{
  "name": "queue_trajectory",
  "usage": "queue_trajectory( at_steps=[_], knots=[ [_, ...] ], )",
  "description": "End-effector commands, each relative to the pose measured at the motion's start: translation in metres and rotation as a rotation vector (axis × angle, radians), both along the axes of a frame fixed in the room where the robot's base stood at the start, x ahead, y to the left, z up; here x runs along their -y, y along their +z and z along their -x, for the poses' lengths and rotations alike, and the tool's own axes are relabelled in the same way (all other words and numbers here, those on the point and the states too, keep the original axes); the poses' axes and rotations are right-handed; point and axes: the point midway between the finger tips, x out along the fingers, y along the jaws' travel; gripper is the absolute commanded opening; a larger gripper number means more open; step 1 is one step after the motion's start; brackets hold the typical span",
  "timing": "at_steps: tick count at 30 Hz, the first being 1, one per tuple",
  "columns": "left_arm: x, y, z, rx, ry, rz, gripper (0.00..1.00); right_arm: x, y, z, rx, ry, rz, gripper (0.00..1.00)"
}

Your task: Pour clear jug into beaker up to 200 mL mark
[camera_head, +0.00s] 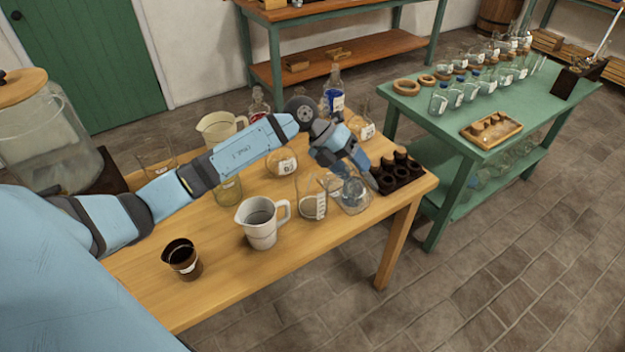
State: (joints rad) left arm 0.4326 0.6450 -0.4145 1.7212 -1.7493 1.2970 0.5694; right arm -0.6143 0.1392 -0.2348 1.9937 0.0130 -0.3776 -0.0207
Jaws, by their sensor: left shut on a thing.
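My left arm reaches in from the left over the wooden table, and its left gripper (357,178) points down at the right end. It is shut on a clear glass vessel (354,203), whose upper part is partly hidden by the fingers. I cannot tell for sure whether this vessel is the clear jug. Just left of it stands a clear glass beaker (313,204) with a white marked label; its mark lines are too small to read. A white jug with a handle (262,228) stands at the table's front edge. My right gripper is out of view.
A dark cup (182,259) stands at the front left, and a dark holder with holes (399,172) is right of the gripper. A cream jug (216,128), bottles and other glassware stand behind the arm. A green table (480,105) with glassware is at the right.

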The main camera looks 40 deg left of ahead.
Motion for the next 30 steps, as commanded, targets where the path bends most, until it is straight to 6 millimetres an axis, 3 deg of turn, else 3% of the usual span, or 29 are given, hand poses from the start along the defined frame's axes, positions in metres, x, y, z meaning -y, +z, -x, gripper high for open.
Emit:
queue_trajectory(
  at_steps=[30],
  knots=[
    [-0.0079,0.0088,-0.0001,0.007,0.001,0.09,0.0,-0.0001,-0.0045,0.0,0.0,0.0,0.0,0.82]
  ],
)
